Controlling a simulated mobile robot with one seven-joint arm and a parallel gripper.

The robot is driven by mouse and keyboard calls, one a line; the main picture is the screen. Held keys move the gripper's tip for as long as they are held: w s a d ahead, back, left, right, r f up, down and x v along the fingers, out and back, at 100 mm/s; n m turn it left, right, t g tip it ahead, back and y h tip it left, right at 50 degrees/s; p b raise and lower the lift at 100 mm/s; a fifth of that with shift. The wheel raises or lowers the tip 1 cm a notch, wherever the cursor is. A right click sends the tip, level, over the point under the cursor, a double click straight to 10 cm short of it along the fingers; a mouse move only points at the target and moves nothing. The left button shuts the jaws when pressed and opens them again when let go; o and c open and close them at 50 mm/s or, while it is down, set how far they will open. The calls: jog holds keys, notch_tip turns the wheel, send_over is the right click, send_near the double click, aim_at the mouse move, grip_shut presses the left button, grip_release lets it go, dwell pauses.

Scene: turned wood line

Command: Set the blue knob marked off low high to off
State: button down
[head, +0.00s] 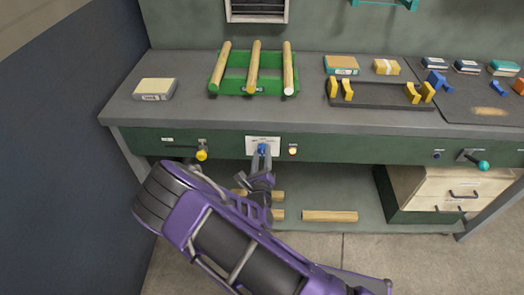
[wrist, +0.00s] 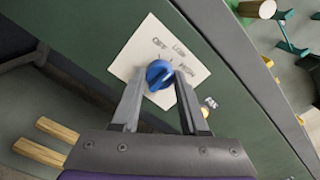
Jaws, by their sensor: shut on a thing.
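The blue knob (wrist: 159,73) sits on a white plate (wrist: 137,58) on the green bench front. Off, low and high are printed on the plate in an arc around the knob, tilted in the wrist view. My gripper (wrist: 160,82) has one finger on each side of the knob and is shut on it. The knob's pointing direction is too small to tell surely. In the head view, the knob (head: 262,149) is small, below the plate's print, with my gripper (head: 262,158) at it from below.
A yellow-handled lever (head: 201,155) is left of the plate, and a pale round button (head: 293,151) is right of it. A teal-handled lever (head: 483,165) is farther right. Wood pieces (head: 330,216) lie on the shelf below. A green rack (head: 229,88) holds dowels on the benchtop.

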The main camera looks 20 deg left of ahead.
jog(key=n+p, duration=0.1)
jog(key=n, duration=0.3)
jog(key=shift+n+p, duration=0.3)
jog(key=shift+p, duration=0.1)
jog(key=n+p, duration=0.1)
jog(key=n, duration=0.3)
jog(key=shift+n, duration=0.3)
jog(key=shift+f, duration=0.1)
jog(key=shift+c, duration=2.1)
grip_release()
jog(key=shift+s, duration=0.1)
jog(key=v, duration=1.7)
jog(key=shift+s, duration=0.15)
jog(key=shift+a, duration=0.15)
